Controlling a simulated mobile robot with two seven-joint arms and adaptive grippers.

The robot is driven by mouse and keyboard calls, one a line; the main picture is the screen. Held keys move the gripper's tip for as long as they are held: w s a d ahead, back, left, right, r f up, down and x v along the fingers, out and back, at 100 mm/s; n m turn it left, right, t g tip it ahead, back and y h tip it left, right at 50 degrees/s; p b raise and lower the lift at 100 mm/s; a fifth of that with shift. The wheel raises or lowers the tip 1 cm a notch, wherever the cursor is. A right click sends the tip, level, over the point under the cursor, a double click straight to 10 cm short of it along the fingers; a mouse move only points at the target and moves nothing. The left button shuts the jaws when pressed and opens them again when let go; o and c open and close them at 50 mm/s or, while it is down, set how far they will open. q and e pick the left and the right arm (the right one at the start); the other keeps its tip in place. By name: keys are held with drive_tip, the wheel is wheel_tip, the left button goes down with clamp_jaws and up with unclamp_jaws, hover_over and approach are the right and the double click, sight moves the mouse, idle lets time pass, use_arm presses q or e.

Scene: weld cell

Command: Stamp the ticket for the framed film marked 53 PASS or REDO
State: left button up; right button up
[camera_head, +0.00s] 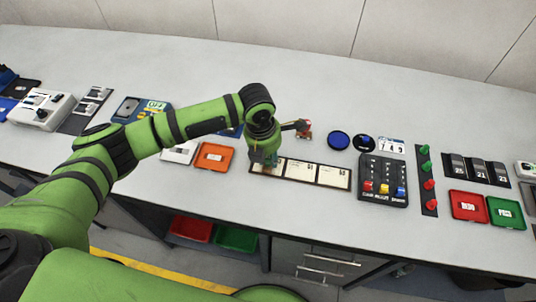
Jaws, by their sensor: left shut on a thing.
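My left gripper (264,158) points down at the left end of a dark strip holding several cream tickets (299,171). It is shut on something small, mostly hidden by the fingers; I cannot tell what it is. The ticket numbers are too small to read surely. A rack (427,181) holds green stamp-like handles (424,150) and red ones (431,200). A round blue pad (338,140) lies behind the tickets. Dark framed films (478,170) with white number labels stand at the right; I cannot make out a 53. My right gripper is out of view.
A black box with coloured buttons (382,180) stands right of the tickets. Red (469,206) and green (506,212) trays lie at the right front. An orange tray (213,157) is left of the gripper. A small reddish item (305,133) lies behind it. The table's back is clear.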

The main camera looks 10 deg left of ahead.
use_arm(q)
drive_tip(key=shift+r+p, duration=0.95)
drive_tip(key=shift+p, duration=0.05)
wheel_tip(320, 180, up, 5)
drive_tip(key=p, duration=0.4)
drive_tip(key=shift+p, duration=0.35)
